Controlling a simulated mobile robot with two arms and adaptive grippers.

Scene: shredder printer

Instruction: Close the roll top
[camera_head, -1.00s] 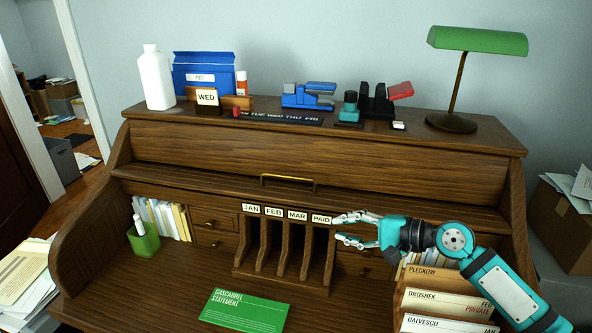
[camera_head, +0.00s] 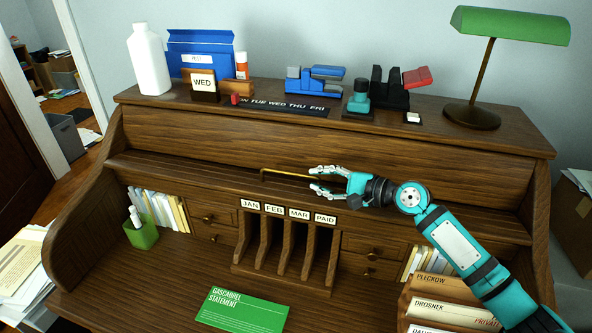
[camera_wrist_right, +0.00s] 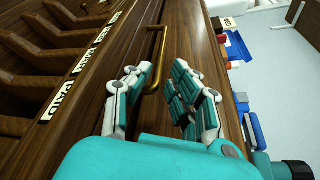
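The wooden roll top (camera_head: 350,165) is up; only its lower strip shows above the desk's open front. Its brass bar handle (camera_head: 285,173) runs along that strip, its right end meeting my fingers in the head view. My right gripper (camera_head: 313,180) is open, with fingers pointing left at the handle's right end. In the right wrist view, the handle (camera_wrist_right: 158,50) lies ahead of and partly between the spread fingers (camera_wrist_right: 160,76). I cannot tell if they touch it. My left gripper is not in view.
Inside the desk are labelled slots (camera_head: 290,240), a green cup (camera_head: 142,235), a green booklet (camera_head: 243,310) and a file rack (camera_head: 450,300) at the right. On top stand a white bottle (camera_head: 149,62), a blue stapler (camera_head: 314,80) and a green lamp (camera_head: 510,25).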

